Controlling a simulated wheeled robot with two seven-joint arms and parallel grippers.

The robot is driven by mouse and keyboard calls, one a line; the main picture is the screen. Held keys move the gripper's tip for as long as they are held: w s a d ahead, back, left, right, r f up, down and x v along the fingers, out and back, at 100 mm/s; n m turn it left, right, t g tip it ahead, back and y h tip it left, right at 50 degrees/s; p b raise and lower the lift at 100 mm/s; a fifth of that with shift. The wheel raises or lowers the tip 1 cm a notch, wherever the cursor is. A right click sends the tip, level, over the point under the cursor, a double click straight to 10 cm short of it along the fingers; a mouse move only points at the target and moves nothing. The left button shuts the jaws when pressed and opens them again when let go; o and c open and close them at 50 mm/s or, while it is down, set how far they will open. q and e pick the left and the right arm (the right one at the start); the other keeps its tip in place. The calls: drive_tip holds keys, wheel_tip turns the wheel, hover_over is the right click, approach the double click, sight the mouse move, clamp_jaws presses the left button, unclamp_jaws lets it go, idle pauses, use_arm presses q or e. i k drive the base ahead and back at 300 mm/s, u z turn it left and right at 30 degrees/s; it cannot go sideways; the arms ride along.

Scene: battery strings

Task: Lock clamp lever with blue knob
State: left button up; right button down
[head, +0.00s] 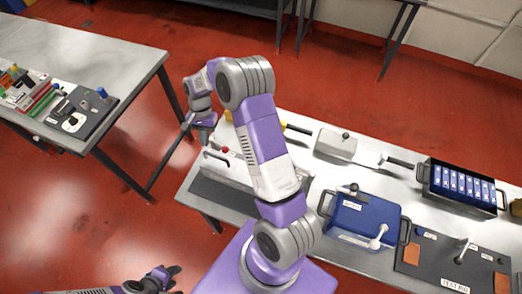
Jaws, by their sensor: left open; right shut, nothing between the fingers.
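A small blue knob (102,93) shows at the right end of a dark plate (92,118) on the left table. The plate also bears white and dark parts; which of them is the clamp lever and how it stands are too small to tell. My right gripper (205,139) is shut and empty, pointing down near the left end of the right table, well apart from the knob. My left gripper (172,275) is open and empty, low at the bottom edge, over the floor and away from both tables.
The left table (120,55) also holds several coloured small items at its left. The right table (312,170) bears a blue case (365,217), a dark crate of blue cells (462,186) and a dark board (440,255). Red floor lies clear between the tables.

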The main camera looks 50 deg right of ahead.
sight(312, 175)
drive_tip(key=u, duration=0.25)
drive_tip(key=k, duration=0.75)
drive_tip(key=z, duration=1.2)
drive_tip(key=i, duration=0.45)
drive_tip(key=u, duration=0.1)
